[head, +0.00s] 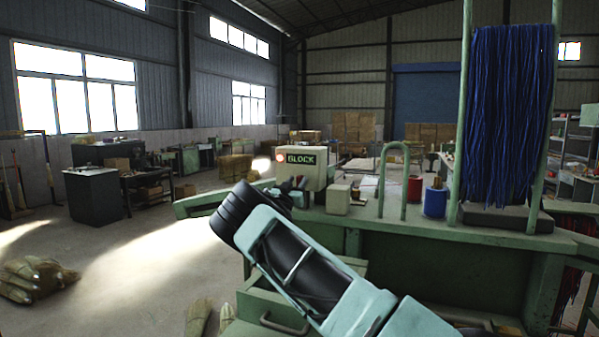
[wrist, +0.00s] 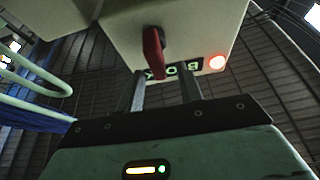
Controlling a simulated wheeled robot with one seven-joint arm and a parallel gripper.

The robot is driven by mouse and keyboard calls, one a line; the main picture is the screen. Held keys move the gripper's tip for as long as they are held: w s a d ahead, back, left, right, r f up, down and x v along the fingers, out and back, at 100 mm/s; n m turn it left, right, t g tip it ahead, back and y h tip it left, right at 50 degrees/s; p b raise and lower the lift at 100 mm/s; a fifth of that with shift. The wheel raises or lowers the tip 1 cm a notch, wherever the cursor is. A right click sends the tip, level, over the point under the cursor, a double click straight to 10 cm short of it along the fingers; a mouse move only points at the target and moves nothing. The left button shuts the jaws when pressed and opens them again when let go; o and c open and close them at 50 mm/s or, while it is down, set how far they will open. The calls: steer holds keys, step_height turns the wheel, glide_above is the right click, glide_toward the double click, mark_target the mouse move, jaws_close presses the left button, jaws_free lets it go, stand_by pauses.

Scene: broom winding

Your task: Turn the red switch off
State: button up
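The red switch (wrist: 154,52) is a lever on the face of a pale control box (wrist: 95,10) in the wrist view. The same box (head: 318,175) stands on the green bench in the head view, with a lit sign ending in "LOCK". My gripper (wrist: 165,78) has its two fingers apart. The lever appears between the fingertips in the wrist view, and nothing is seen held. Whether a finger touches the lever cannot be told. In the head view my arm partly covers the box's lower left, and the gripper tips are small there.
A red lamp (wrist: 216,62) glows on the box. The green bench (head: 420,224) carries a small beige box (head: 338,199), a green hoop (head: 381,185), a blue spool (head: 435,202) and a tall blue bristle bundle (head: 507,115).

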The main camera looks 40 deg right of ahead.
mark_target(298, 180)
steer(key=shift+p+x, duration=0.5)
steer(key=shift+x, duration=1.1)
jaws_close()
